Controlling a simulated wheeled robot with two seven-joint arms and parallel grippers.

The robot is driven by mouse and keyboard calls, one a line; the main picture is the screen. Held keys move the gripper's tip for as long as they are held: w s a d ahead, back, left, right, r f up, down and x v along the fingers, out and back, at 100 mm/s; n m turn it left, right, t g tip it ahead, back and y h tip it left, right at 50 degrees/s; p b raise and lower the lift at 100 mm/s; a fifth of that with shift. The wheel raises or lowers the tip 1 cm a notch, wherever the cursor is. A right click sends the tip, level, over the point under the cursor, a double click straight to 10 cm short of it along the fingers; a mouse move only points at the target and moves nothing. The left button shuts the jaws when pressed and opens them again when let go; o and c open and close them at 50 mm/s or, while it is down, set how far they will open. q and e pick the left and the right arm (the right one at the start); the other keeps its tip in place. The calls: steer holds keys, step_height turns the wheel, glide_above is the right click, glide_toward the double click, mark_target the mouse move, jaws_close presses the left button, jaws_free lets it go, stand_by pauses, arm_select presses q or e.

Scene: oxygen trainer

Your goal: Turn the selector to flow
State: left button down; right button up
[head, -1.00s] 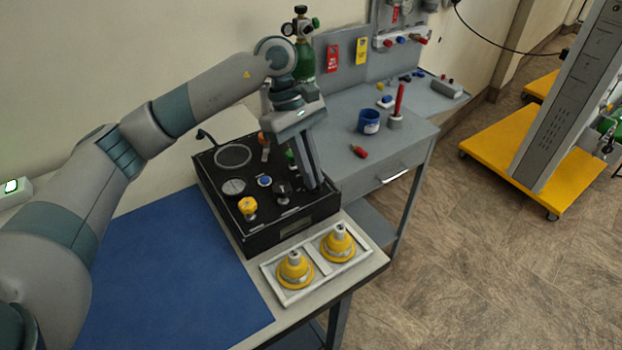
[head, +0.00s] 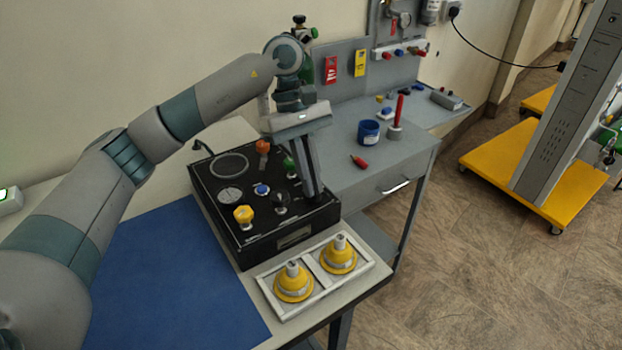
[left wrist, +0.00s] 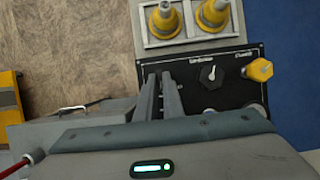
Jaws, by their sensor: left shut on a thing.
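The black control panel (head: 222,215) lies on the bench. A black knob with a white pointer (head: 281,204) sits near its front edge; it also shows in the left wrist view (left wrist: 210,73), just right of my fingers. I cannot read which label marks the selector. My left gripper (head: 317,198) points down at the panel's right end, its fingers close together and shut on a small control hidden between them. In the left wrist view the fingers (left wrist: 160,78) reach the panel beside the black knob. My right gripper is not in view.
A yellow knob (head: 243,215), blue button (head: 262,189), green knob (head: 289,165) and orange knob (head: 262,146) stand on the panel. A white tray (head: 316,277) with two yellow parts lies in front. A blue mat (head: 170,285) is clear. A blue cup (head: 368,133) stands behind right.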

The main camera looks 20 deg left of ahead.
arm_select(q)
steer(key=c, duration=1.9)
jaws_free()
steer(key=shift+r, duration=0.15)
steer(key=shift+w+a+r, duration=0.2)
steer(key=shift+a+r, duration=0.05)
steer(key=shift+r, duration=0.25)
steer(key=b+v, duration=0.1)
steer(key=v, duration=1.5)
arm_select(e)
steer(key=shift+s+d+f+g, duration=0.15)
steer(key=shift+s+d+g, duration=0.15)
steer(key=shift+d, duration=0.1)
arm_select(q)
steer(key=shift+r, duration=0.1)
